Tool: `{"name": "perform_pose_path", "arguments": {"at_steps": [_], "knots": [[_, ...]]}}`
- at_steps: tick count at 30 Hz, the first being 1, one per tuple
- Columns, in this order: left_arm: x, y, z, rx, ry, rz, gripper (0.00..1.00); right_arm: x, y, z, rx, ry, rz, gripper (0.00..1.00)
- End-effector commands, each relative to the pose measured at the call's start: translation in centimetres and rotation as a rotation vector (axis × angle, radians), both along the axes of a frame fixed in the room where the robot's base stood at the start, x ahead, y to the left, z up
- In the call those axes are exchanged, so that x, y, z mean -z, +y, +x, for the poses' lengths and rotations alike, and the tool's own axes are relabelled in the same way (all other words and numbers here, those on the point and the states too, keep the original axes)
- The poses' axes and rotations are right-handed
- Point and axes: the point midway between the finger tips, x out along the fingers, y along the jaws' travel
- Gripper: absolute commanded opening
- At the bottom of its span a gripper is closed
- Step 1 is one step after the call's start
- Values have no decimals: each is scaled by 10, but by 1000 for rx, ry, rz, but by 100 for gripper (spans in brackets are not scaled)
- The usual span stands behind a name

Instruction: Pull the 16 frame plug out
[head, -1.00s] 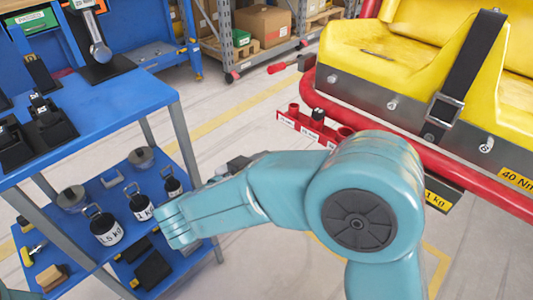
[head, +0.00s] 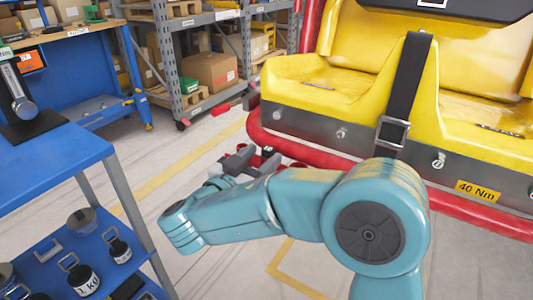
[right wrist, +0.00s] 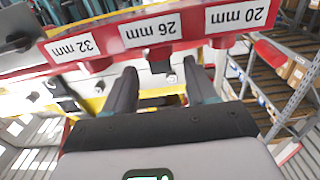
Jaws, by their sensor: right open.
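A red holder rail crosses the top of the right wrist view (right wrist: 125,38). Its labels read 32 mm, 26 mm and 20 mm, upside down; no 16 label or plug can be made out. My right gripper (right wrist: 162,85) is open, with its fingers pointing at the rail near the 26 mm label. A small dark block (right wrist: 160,67) shows between the fingers beyond; I cannot tell what it is. In the head view the red rail (head: 238,160) is partly hidden behind my right forearm, and so is most of the gripper. My left gripper is out of view.
The yellow coaster seat (head: 345,85) with its red tube frame (head: 300,150) stands right of centre. A blue cart (head: 50,165) with weights on its lower shelf is at left. Grey shelving (head: 200,90) with boxes stands behind.

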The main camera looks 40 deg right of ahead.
Motion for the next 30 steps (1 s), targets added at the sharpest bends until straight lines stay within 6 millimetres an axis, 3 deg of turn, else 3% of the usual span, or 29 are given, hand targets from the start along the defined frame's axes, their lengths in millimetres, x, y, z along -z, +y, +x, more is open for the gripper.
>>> {"name": "perform_pose_path", "arguments": {"at_steps": [6, 17, 22, 26, 27, 29, 30], "knots": [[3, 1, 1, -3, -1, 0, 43, 0, -25, 11, 2, -1, 0, 56], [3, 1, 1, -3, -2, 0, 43, 0, -30, 14, -1, 0, 1, 56], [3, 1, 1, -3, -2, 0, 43, 0, -30, 14, -1, 0, 1, 2], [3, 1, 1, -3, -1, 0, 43, 0, -29, 14, -1, 0, 1, 1], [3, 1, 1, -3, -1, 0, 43, 0, -29, 14, -1, 0, 1, 17], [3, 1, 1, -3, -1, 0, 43, 0, -29, 14, -1, 0, 1, 0], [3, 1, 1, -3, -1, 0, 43, 0, -29, 14, -1, 0, 1, 0]]}}
